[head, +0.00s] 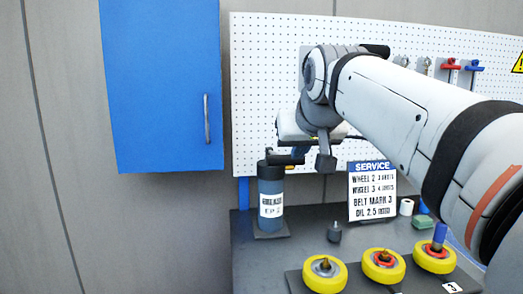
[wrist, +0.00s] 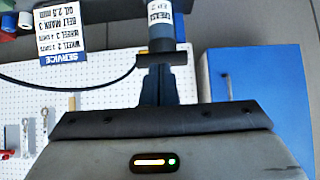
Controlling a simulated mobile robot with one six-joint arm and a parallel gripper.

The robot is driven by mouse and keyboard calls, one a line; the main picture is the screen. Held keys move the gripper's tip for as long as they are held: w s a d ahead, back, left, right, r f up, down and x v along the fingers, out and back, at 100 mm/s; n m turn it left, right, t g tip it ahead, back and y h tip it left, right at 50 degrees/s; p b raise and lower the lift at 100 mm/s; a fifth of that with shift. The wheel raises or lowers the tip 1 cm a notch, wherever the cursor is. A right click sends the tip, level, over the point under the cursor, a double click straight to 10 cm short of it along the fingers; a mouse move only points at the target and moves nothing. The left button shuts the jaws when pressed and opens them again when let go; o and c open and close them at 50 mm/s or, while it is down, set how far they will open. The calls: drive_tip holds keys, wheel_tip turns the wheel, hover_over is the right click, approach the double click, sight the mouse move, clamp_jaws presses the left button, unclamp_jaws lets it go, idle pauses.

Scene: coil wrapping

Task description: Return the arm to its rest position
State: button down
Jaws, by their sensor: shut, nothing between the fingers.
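My arm reaches in from the right in the head view and bends down at the wrist. My gripper (head: 278,158) is shut and empty, with its dark fingers close to the top of a dark blue-grey labelled bottle (head: 271,190). In the wrist view, the shut fingers (wrist: 160,78) point up the picture towards the bottle (wrist: 160,28), which appears upside down. I cannot tell whether the fingertips touch its top. The bottle stands upright on the grey bench.
The grey bench (head: 262,270) carries a service sign (head: 371,192), a small dark weight-like piece (head: 334,232) and several yellow wheels (head: 325,273). A white pegboard (head: 262,75) with hanging tools stands behind. A blue cabinet (head: 163,80) hangs at the left.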

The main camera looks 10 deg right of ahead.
drive_tip(key=shift+f, duration=0.15)
drive_tip(key=s+f+g+p, duration=0.3)
drive_tip(key=s+f, duration=0.5)
drive_tip(key=f, duration=0.4)
drive_tip(key=s+f+g+p, duration=0.4)
drive_tip(key=s+f, duration=0.5)
drive_tip(key=f, duration=0.4)
drive_tip(key=shift+s+p, duration=0.3)
drive_tip(key=shift+p, duration=0.35)
